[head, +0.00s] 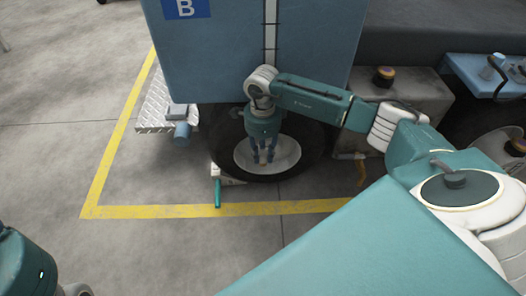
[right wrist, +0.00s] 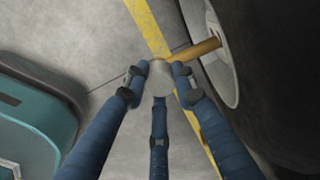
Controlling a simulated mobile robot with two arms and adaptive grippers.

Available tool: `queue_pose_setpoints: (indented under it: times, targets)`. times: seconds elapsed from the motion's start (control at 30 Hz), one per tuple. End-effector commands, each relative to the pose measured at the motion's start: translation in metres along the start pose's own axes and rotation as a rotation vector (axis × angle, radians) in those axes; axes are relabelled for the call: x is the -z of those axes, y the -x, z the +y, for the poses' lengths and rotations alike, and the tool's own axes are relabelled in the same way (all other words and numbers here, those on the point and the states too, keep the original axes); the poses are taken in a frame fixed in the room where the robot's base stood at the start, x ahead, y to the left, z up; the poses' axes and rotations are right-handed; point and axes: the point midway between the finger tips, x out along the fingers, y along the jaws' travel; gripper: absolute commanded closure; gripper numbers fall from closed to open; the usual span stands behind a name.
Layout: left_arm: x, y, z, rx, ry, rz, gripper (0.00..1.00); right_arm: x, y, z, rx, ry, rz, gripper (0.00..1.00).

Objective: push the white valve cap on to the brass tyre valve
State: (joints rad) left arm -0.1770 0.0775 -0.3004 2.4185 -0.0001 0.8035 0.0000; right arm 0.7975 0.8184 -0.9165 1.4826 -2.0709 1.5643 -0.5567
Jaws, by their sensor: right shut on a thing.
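My right gripper (head: 263,160) hangs in front of the wheel in the head view. In the right wrist view, its blue fingers (right wrist: 160,84) are shut on the pale, rounded valve cap (right wrist: 159,77). The brass tyre valve (right wrist: 198,50) sticks out to the left from the white wheel disc (right wrist: 217,60). Its free end is close to the cap and partly behind a fingertip. I cannot tell whether cap and valve touch. The cap and valve cannot be made out in the head view. Part of my left arm shows at the lower left; its gripper is not visible.
The dark tyre (head: 308,140) sits under a blue vehicle body (head: 235,60). A white chock with a green handle (head: 217,192) stands on the floor beside the tyre. A tread-plate step (head: 152,110) is at left. Yellow floor lines (head: 130,211) cross open concrete.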

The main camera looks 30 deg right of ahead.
Motion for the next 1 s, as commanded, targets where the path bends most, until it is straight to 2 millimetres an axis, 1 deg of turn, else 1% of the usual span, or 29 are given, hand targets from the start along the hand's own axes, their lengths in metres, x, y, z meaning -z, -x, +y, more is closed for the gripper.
queue_pose_setpoints:
  times: [0.17, 0.2, 0.27, 0.3, 0.57, 0.67, 0.77, 1.0]
  targets:
    - [0.000, 0.000, 0.000, -0.002, 0.000, 0.001, 0.60, 0.000, 0.000, 0.000, 0.000, 0.000, 0.000, 0.87]
    - [0.000, 0.000, 0.000, -0.003, 0.000, 0.000, 0.60, 0.000, 0.000, 0.000, 0.000, 0.000, 0.000, 0.68]
    - [-0.001, 0.000, 0.000, -0.004, 0.000, -0.001, 0.60, 0.000, 0.000, 0.000, 0.000, 0.000, 0.000, 0.56]
    - [-0.001, 0.000, 0.001, -0.005, 0.000, -0.002, 0.60, 0.000, 0.000, 0.000, 0.000, 0.000, 0.000, 0.52]
    - [-0.004, 0.004, 0.001, -0.008, 0.000, -0.018, 0.60, 0.000, 0.000, 0.000, 0.000, 0.000, 0.000, 0.52]
    - [-0.004, 0.004, 0.001, -0.007, 0.000, -0.017, 0.60, 0.000, 0.005, 0.000, 0.001, 0.001, -0.001, 0.52]
    - [-0.003, 0.003, 0.001, -0.006, 0.000, -0.015, 0.60, -0.001, 0.019, -0.001, 0.003, 0.002, -0.003, 0.52]
    - [-0.002, 0.003, 0.001, -0.005, 0.000, -0.011, 0.60, -0.001, 0.070, -0.001, 0.004, 0.002, -0.002, 0.52]
